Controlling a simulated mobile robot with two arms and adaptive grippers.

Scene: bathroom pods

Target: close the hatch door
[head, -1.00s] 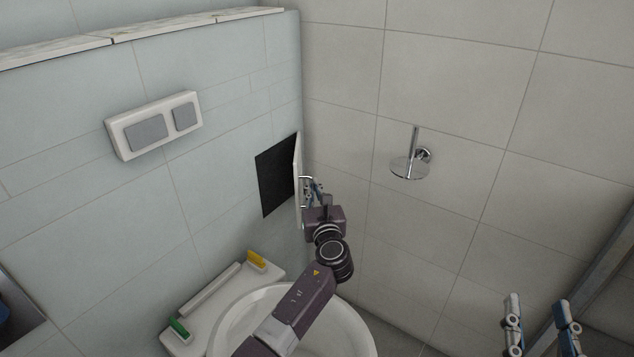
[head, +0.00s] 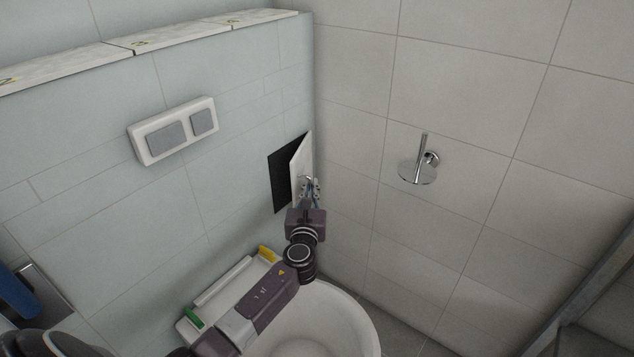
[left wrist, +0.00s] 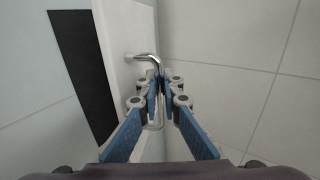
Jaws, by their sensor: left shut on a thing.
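The hatch door (head: 301,164) is a white panel, partly open, hinged at the right side of a dark opening (head: 280,178) in the tiled wall. In the left wrist view the door (left wrist: 128,42) fills the upper left, with the dark opening (left wrist: 84,75) to its left. A chrome handle (left wrist: 149,62) sticks out from the door's face. My left gripper (head: 309,184) is at the door's front face. In the left wrist view its blue-padded fingers (left wrist: 159,92) are shut on the handle. My right gripper is not in view.
A toilet (head: 345,318) stands below the hatch, under my left arm. A flush plate (head: 173,131) is on the wall at the left. The right wall stands close beside the door.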

